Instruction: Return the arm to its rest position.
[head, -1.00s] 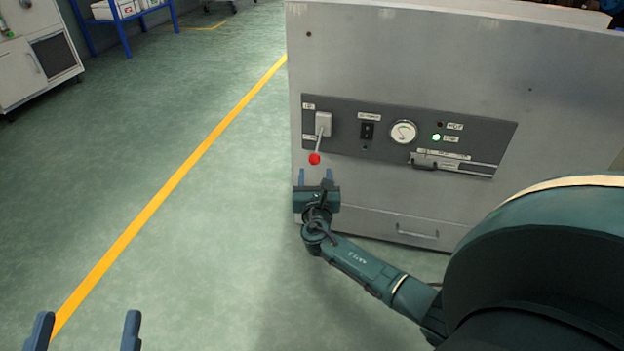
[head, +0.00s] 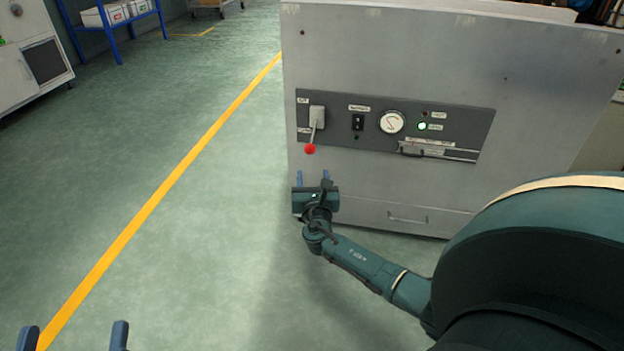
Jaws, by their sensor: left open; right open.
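My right gripper (head: 313,179) is open and empty. It stands in front of the grey machine cabinet (head: 440,65), below the red-knobbed lever (head: 310,148), and appears apart from it. The lever hangs down on the left of the dark control panel (head: 465,131). A green light (head: 422,126) glows on the panel. My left gripper (head: 72,338) is open and empty at the bottom left; only its fingertips show, over the floor.
A gauge (head: 391,122) and a black switch (head: 358,122) sit on the panel. A yellow floor line (head: 165,188) runs left of the cabinet. Open green floor lies to the left. A blue rack (head: 112,28) and a white cabinet (head: 25,62) stand far back left.

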